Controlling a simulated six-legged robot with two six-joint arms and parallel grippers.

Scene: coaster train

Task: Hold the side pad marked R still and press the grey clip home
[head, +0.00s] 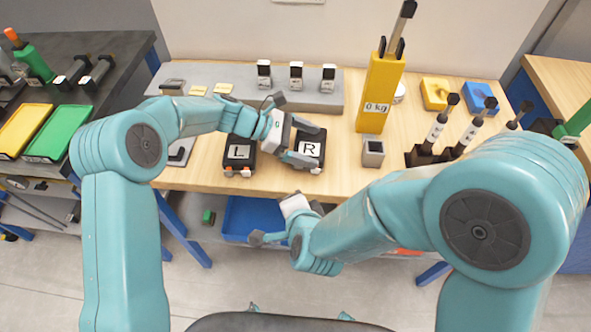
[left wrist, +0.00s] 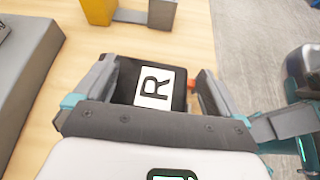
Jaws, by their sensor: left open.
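The black side pad marked R (head: 311,149) lies on the wooden bench, to the right of a like pad marked L (head: 239,152). My left gripper (head: 306,143) is open, with its fingers on either side of the R pad. In the left wrist view the pad (left wrist: 126,78) shows between the two open fingers (left wrist: 152,80); I cannot tell whether they touch it. A small red part shows at the pad's edge. I cannot make out the grey clip for certain. My right gripper (head: 284,222) is in front of the bench, below the pads, apart from them; its opening is unclear.
A grey block (head: 373,153) stands right of the R pad, before a yellow tower marked 0 kg (head: 380,92). A grey raised shelf (head: 338,92) holds small stands behind. Black upright tools (head: 432,135) stand at right. A blue bin (head: 238,222) sits below the bench.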

